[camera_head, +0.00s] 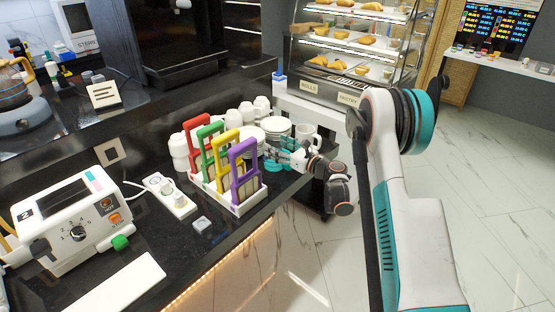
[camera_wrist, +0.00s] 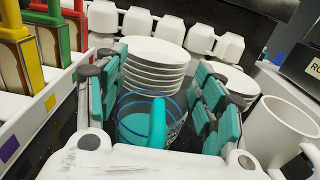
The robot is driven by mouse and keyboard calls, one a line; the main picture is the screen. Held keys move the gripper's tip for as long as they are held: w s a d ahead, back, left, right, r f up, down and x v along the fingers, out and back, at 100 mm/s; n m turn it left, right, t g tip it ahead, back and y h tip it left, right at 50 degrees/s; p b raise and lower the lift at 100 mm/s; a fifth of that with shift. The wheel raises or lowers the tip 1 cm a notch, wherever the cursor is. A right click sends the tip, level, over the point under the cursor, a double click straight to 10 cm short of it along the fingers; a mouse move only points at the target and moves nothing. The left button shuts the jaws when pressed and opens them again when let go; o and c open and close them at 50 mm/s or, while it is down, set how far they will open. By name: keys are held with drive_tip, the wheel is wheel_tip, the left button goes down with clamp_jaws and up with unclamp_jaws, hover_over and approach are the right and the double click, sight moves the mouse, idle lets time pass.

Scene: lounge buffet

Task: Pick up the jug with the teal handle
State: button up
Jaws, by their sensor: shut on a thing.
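The jug (camera_wrist: 134,125) shows in the wrist view as a low, clear vessel with a blue rim and teal inside. Its upright teal handle (camera_wrist: 158,122) faces my wrist camera. My gripper (camera_wrist: 160,85) has its teal-padded fingers on the left and right sides of the jug and is shut on it. In the head view my gripper (camera_head: 282,156) is over the dark counter, just right of the cutting-board rack. There the jug is mostly hidden by the fingers. I cannot tell whether its base touches the counter.
Stacked white plates (camera_wrist: 155,62) stand just behind the jug. A white mug (camera_wrist: 280,130) is close on the right. A white rack (camera_head: 243,207) with red, green, yellow and purple frames stands left. White cups line the back. A toaster (camera_head: 75,225) is farther left.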

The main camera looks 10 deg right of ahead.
drive_tip(key=shift+r, duration=0.1)
wheel_tip(320, 180, up, 20)
drive_tip(key=p, duration=0.6)
